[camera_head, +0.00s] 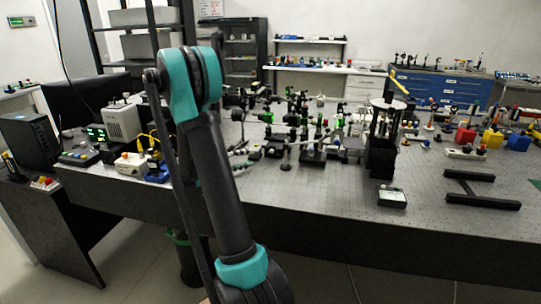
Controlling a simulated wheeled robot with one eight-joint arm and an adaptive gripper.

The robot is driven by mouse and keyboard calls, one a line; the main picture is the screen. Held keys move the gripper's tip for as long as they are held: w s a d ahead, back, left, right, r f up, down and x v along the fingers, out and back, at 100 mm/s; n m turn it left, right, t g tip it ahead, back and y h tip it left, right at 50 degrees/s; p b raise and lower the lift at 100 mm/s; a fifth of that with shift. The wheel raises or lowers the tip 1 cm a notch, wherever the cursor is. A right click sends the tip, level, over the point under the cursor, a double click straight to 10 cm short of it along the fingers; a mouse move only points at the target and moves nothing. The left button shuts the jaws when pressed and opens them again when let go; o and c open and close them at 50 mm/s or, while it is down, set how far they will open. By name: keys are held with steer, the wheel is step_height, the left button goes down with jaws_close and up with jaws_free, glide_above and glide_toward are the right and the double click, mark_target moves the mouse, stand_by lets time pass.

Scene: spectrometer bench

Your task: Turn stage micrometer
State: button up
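An optical bench (290,200) with a grey perforated top fills the middle and right of the view. Many small optical mounts (312,150), black with some green parts, stand close together on its middle. I cannot make out which of them carries the stage micrometer; it is too small or hidden. My black and teal arm rises through the left centre and covers part of the bench. My gripper does not show in this view.
A tall black stand with a round plate (382,150) rises right of the mounts. A small box (392,197) and a black H-shaped frame (480,190) lie near the front. Instruments (122,122) crowd the left end. The front middle strip is mostly clear.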

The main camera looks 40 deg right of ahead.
mark_target(271, 152)
steer(key=d, duration=0.7)
steer(key=d+f, duration=0.1)
steer(key=d, duration=0.3)
steer(key=shift+s, duration=0.4)
jaws_close()
